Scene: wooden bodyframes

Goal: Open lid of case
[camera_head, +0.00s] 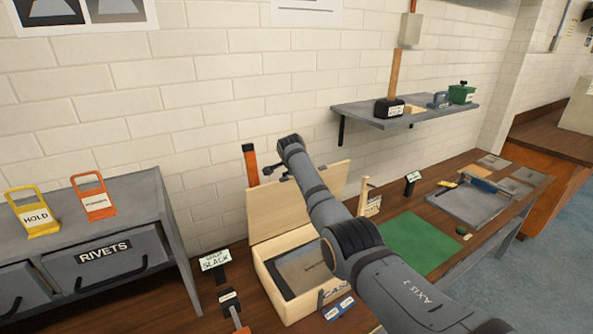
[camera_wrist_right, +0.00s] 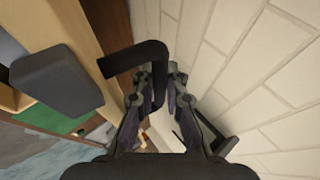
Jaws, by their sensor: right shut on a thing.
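The wooden case stands on the bench in the head view, with its front wall (camera_head: 288,300) facing me. Its pale wooden lid (camera_head: 262,212) is raised, standing up at the back and leaning towards the wall. The open case shows a dark grey panel (camera_head: 300,268) inside. My right arm crosses in front of the lid and hides part of it. My right gripper is at the lid's upper edge. In the right wrist view my right gripper (camera_wrist_right: 165,80) is shut on a black bent handle (camera_wrist_right: 135,60) beside the wood. My left gripper is not in view.
A grey cabinet with a RIVETS drawer (camera_head: 105,252) stands on the left. A label stand (camera_head: 214,260) is near the case. A green mat (camera_head: 420,243) and a grey board (camera_head: 467,205) lie to the right. A shelf (camera_head: 375,122) hangs above.

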